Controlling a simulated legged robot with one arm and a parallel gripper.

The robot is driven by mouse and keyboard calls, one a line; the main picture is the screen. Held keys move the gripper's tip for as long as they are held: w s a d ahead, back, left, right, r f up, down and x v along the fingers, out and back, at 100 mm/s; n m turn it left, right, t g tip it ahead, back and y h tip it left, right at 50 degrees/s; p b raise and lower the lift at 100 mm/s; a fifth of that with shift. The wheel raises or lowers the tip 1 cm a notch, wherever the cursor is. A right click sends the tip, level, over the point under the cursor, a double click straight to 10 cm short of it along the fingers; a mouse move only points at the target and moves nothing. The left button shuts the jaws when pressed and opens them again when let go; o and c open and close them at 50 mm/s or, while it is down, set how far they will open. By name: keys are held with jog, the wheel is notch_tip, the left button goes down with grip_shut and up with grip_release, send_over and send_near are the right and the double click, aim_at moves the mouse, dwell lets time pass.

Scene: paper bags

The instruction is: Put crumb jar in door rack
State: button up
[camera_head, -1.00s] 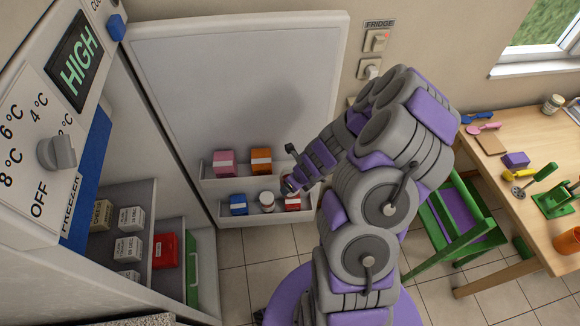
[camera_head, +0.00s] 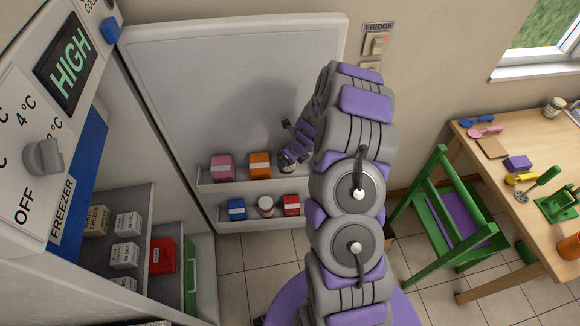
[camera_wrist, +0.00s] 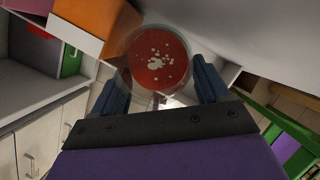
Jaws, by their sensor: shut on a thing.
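The crumb jar (camera_wrist: 157,58) shows in the wrist view as a clear round jar with red contents and pale specks. My gripper (camera_wrist: 160,90) has its blue fingers on both sides of the jar and is shut on it. In the head view my gripper (camera_head: 290,157) is at the upper door rack (camera_head: 240,184), right of an orange box (camera_head: 260,164). The jar's lower part (camera_head: 287,169) shows just below the fingers there. I cannot tell whether it rests on the rack floor. The lower door rack (camera_head: 255,225) is below.
A pink box (camera_head: 222,167) stands left in the upper rack. The lower rack holds a blue box (camera_head: 236,209), a white jar (camera_head: 265,206) and a red box (camera_head: 291,205). The fridge door (camera_head: 230,80) is open. A green chair (camera_head: 450,215) and wooden table (camera_head: 500,215) stand right.

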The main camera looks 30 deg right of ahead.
jog(key=shift+d+f, duration=0.15)
jog(key=shift+f, duration=0.45)
jog(key=shift+w+f+b, duration=0.2)
jog(key=shift+f+b, duration=0.8)
jog(key=shift+f, duration=0.95)
jog(key=shift+r, duration=0.1)
jog(key=o, duration=1.3)
jog(key=shift+c, duration=0.2)
